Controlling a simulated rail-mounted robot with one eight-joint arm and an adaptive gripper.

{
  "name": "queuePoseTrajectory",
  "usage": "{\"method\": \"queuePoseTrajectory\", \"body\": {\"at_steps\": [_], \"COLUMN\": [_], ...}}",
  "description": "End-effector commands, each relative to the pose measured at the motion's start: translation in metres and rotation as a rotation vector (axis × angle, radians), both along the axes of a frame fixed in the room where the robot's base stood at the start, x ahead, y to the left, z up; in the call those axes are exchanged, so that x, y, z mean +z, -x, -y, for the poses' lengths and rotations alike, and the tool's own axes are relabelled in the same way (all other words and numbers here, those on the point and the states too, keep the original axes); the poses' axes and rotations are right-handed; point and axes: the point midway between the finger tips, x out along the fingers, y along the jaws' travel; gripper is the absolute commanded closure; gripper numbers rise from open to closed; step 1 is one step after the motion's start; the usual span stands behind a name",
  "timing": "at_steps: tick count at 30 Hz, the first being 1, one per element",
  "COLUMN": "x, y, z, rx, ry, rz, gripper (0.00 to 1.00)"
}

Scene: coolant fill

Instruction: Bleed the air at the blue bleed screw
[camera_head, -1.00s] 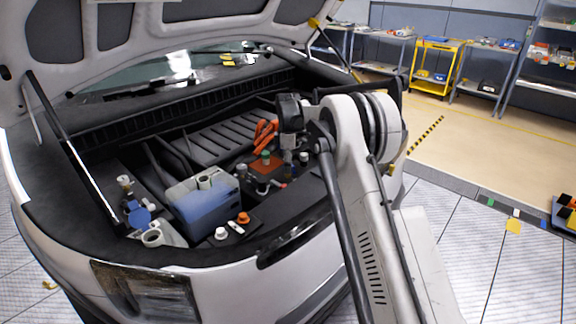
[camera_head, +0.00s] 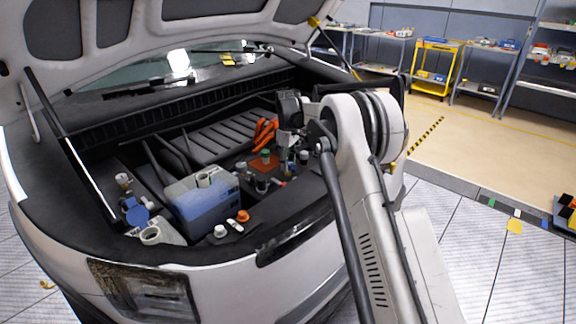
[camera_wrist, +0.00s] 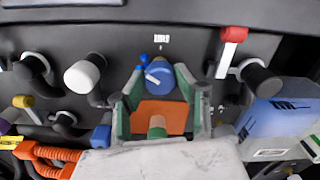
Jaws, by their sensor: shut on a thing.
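The blue bleed screw (camera_wrist: 158,76) is a round blue part with a small white bar and a blue knob beside it, in the upper middle of the wrist view. My gripper (camera_wrist: 159,80) has its green-edged fingers on both sides of it and is shut on it; the exact contact is hard to see. An orange plate (camera_wrist: 162,116) shows between the fingers, with a green-topped post in front. In the head view my gripper (camera_head: 285,153) reaches down at the right of the engine bay, beside the orange plate (camera_head: 264,163). The screw is too small to make out there.
A blue coolant tank (camera_head: 203,203) stands left of my gripper, and appears at right in the wrist view (camera_wrist: 278,125). Orange hoses (camera_wrist: 45,155) run at lower left. A red-handled valve (camera_wrist: 232,40) and a white-capped fitting (camera_wrist: 82,77) flank the fingers. The raised hood hangs overhead.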

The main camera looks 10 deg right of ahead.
Motion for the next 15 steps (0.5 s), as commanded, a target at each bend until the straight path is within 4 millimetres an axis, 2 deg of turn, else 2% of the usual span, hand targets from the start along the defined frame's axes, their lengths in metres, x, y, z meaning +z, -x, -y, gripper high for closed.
{"method": "queuePoseTrajectory", "body": {"at_steps": [15], "x": [-0.0002], "y": [-0.0001], "z": [0.0001], "rx": [-0.490], "ry": [0.000], "rz": [0.000], "gripper": [0.97]}}
